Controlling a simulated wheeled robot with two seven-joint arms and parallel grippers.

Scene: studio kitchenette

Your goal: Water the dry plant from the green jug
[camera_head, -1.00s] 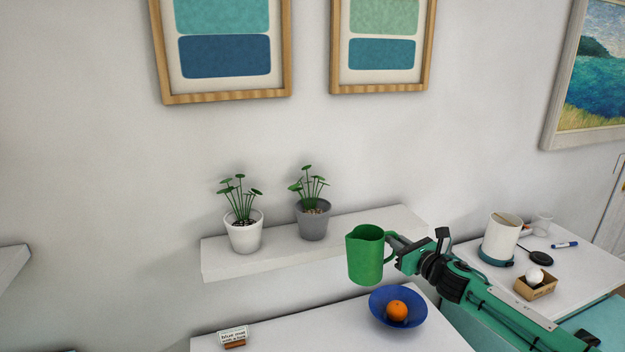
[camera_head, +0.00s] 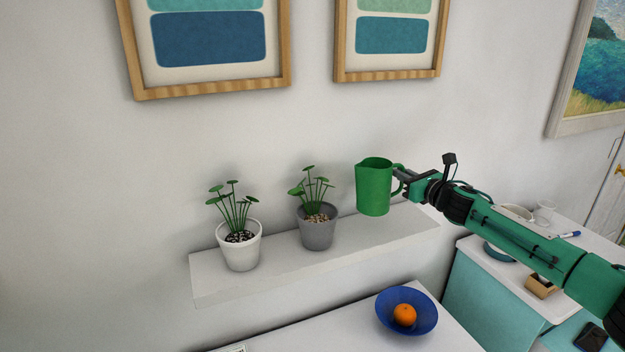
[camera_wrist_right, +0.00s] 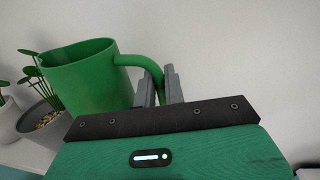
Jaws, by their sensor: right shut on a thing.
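The green jug (camera_head: 373,190) is upright in my right gripper (camera_head: 401,181), which is shut on its handle. It is at the right part of the wall shelf; I cannot tell whether its base clears the shelf. The right wrist view shows the jug (camera_wrist_right: 92,80) with its handle between the fingers (camera_wrist_right: 160,87). A plant in a grey pot (camera_head: 317,236) stands left of the jug; its soil looks pale and pebbly. A plant in a white pot (camera_head: 240,250) stands further left; its soil looks dark. My left gripper is not in view.
The white shelf (camera_head: 270,278) holds both pots. Below it, a counter carries a blue bowl (camera_head: 384,318) with an orange (camera_head: 404,315). A side counter at the right holds a small box (camera_head: 541,287) and a marker (camera_head: 570,234). Two framed pictures hang above.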

